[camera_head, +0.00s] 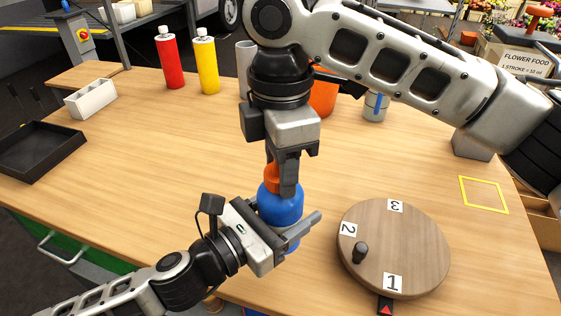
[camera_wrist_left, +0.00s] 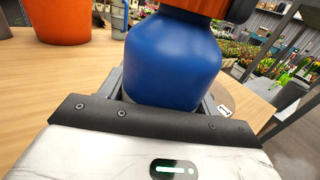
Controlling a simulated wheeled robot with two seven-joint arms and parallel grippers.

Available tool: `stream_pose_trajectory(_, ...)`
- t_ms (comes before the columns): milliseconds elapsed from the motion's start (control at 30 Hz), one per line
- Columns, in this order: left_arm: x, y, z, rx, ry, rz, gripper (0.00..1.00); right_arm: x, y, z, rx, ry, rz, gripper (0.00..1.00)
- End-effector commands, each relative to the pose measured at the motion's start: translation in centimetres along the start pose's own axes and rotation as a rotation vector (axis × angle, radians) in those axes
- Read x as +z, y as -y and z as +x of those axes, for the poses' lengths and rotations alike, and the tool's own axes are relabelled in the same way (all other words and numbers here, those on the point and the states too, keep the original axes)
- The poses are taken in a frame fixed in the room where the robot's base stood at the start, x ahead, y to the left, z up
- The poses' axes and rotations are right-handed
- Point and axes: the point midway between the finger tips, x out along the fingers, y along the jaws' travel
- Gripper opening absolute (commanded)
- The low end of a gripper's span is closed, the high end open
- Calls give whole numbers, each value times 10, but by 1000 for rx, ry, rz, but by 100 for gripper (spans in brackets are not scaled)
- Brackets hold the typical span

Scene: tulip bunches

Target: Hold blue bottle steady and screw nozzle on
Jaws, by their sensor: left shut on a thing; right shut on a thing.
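The blue bottle (camera_head: 281,208) stands upright near the front middle of the wooden table. It also fills the middle of the left wrist view (camera_wrist_left: 172,62). My left gripper (camera_head: 290,232) is shut around the bottle's body from the left. An orange nozzle (camera_head: 271,178) sits at the top of the bottle, and its lower orange part shows in the left wrist view (camera_wrist_left: 196,6). My right gripper (camera_head: 283,180) points down from above and is shut on the nozzle. The fingers partly hide the nozzle, so I cannot tell how its thread sits on the bottle neck.
A round wooden turntable (camera_head: 420,238) with numbered labels and a dark knob lies right of the bottle. Red (camera_head: 172,62) and yellow (camera_head: 206,66) bottles, an orange container (camera_head: 323,97) and a grey-blue jar (camera_head: 375,106) stand behind. A black tray (camera_head: 38,152) and white holder (camera_head: 91,99) are left.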

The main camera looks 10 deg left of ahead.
Motion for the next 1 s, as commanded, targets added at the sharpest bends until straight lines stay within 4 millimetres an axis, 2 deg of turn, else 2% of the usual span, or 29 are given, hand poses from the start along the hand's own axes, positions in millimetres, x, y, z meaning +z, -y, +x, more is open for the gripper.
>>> stream_pose_trajectory(300,1,-1,0,1,1,0,0,0,1,1,-2,1,823,13)
stream_pose_trajectory(500,1,-1,0,1,1,0,0,-1,0,1,0,1,1290,13)
stream_pose_trajectory(567,1,-1,0,1,1,0,0,0,0,1,1,2,1385,13)
stream_pose_trajectory(700,1,0,0,1,1,1,0,0,0,1,2,2,1382,13)
stream_pose_trajectory(733,1,0,0,1,1,1,0,0,0,1,2,2,1382,43)
stream_pose_trajectory(800,1,0,0,1,1,1,0,0,0,1,2,2,1381,63)
stream_pose_trajectory(833,1,0,0,1,1,1,0,0,0,1,2,2,1381,66)
stream_pose_trajectory(1000,1,0,0,0,2,1,0,0,0,1,1,1,1380,66)
